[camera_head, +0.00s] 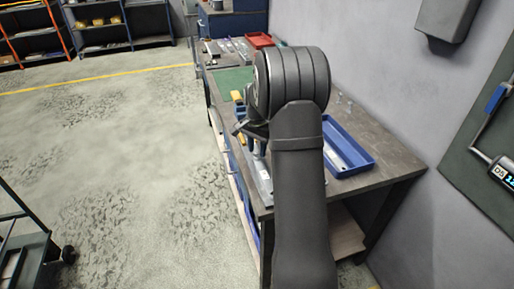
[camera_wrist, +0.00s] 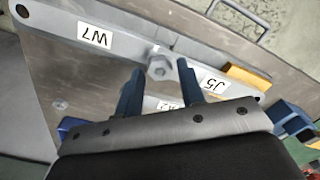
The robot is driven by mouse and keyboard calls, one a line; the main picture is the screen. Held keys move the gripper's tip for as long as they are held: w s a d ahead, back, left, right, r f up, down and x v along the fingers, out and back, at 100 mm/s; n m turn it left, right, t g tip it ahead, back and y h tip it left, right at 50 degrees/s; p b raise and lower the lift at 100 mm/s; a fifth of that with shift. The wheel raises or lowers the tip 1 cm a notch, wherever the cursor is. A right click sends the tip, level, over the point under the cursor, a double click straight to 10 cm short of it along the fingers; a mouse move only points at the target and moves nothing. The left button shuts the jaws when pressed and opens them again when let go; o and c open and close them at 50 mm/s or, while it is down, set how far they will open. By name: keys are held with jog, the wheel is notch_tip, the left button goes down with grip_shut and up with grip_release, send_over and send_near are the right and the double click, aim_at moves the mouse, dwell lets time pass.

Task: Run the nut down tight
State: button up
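In the wrist view, a grey hex nut (camera_wrist: 160,67) sits on a bolt at a long galvanized bracket (camera_wrist: 130,38) labelled W7. A second label, J5, is on a grey piece (camera_wrist: 222,88) to the right. A third label is partly hidden behind my fingers. My gripper (camera_wrist: 157,72) is open, its two blue fingers apart with the nut between and just beyond their tips. I see gaps on both sides of the nut. In the head view my arm hides the nut and most of the gripper.
The workbench (camera_head: 385,150) stands against the wall, with a blue tray (camera_head: 345,147) right of my arm and a red tray (camera_head: 260,40) at the far end. A green mat (camera_head: 232,80) lies left of my arm. A yellow block (camera_wrist: 247,77) lies near the J5 label.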

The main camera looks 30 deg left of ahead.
jog(key=n, duration=0.6)
jog(key=shift+n, duration=0.4)
jog(key=n, duration=1)
jog(key=shift+n, duration=2.9)
grip_shut()
